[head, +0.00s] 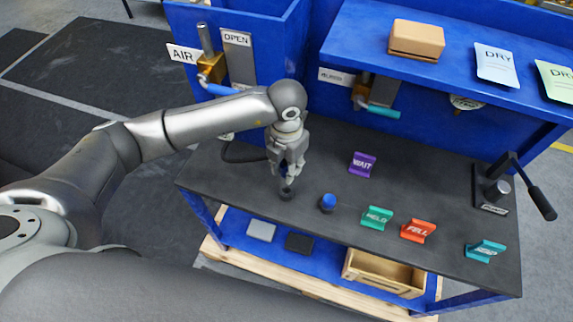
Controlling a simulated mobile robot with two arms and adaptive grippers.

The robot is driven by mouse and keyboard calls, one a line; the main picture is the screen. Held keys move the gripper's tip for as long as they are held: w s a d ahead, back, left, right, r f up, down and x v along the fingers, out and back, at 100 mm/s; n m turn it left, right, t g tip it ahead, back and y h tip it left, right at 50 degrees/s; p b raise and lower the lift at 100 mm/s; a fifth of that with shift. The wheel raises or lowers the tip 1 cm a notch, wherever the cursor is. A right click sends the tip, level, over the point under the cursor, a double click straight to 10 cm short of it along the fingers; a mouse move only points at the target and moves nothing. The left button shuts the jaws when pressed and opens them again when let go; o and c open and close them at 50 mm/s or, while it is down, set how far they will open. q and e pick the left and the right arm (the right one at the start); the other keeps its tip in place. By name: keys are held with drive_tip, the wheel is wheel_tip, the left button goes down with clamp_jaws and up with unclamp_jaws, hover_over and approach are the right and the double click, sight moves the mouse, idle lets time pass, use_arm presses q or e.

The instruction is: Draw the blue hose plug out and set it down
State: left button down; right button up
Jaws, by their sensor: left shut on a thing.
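My left gripper (287,181) points down over the front left of the dark bench top. Its fingers are shut on a small piece, mostly hidden between them, which looks like the hose plug; its colour is hard to tell. A dark round fitting (287,194) shows right under the fingertips. I cannot tell whether the held piece is still in it. A dark hose (238,157) curves in from the left and passes out of sight behind the gripper. A blue-topped round fitting (327,202) stands upright just to the right, apart from the gripper. My right gripper is not in view.
A purple WAIT sign (362,164), a green HELD sign (377,217), a red-orange sign (418,231) and a teal sign (485,250) stand on the bench top (430,185). A lever (535,195) rises at the right. A wooden crate (385,273) sits below. Bench room is clear behind the signs.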

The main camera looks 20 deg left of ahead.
use_arm(q)
drive_tip(key=shift+f, duration=0.1)
wheel_tip(320, 180, down, 6)
drive_tip(key=b, duration=0.5)
drive_tip(key=shift+r, duration=0.2)
drive_tip(key=shift+b, duration=0.45)
idle(0.5)
drive_tip(key=shift+b, duration=0.4)
idle(0.7)
drive_tip(key=shift+f+b, duration=1.7)
drive_tip(key=c, duration=1.1)
unclamp_jaws()
drive_tip(key=shift+r, duration=0.1)
